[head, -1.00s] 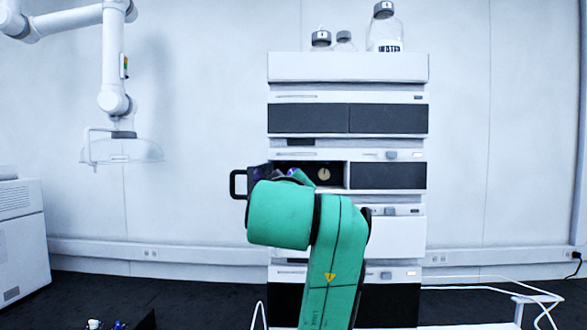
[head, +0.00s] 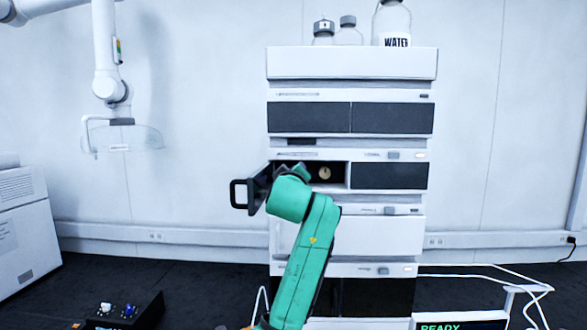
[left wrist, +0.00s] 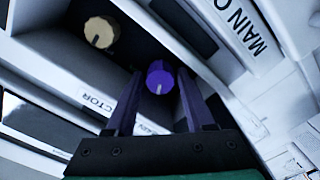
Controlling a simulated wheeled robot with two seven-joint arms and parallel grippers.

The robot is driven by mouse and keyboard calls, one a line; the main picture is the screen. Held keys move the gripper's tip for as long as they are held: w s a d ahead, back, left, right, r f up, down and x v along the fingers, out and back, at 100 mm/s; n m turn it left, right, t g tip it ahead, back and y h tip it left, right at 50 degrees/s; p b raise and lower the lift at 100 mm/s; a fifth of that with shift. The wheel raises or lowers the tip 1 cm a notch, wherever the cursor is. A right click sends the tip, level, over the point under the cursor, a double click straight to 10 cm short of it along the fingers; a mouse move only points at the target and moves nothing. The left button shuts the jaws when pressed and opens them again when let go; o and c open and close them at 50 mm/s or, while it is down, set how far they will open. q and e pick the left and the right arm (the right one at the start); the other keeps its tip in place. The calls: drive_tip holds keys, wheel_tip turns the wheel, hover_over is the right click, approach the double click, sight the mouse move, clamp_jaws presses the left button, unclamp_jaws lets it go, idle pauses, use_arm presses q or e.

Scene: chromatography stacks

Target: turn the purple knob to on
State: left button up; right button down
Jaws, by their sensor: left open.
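The purple knob (left wrist: 159,77) shows in the left wrist view, on the dark panel inside an opening of the instrument stack. A short pale mark on its face points toward the bottom of that picture. My left gripper (left wrist: 160,84) is open, with its two dark fingers on either side of the knob. I cannot tell whether they touch it. A beige knob (left wrist: 100,32) sits on the same panel to the left. In the head view the beige knob (head: 324,173) shows in the open compartment, while my green arm hides the purple knob. My right gripper is not in view.
A dark door with a handle (head: 240,194) stands open left of the compartment. Bottles (head: 391,25) stand on top of the stack (head: 352,64). A "READY" display (head: 460,320) is at the lower right, and a dark tray (head: 148,312) is at the lower left.

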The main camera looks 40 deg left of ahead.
use_arm(q)
drive_tip(key=shift+s+d, duration=0.1)
drive_tip(key=shift+s, duration=0.05)
drive_tip(key=shift+r, duration=0.1)
drive_tip(key=c, duration=0.3)
clamp_jaws()
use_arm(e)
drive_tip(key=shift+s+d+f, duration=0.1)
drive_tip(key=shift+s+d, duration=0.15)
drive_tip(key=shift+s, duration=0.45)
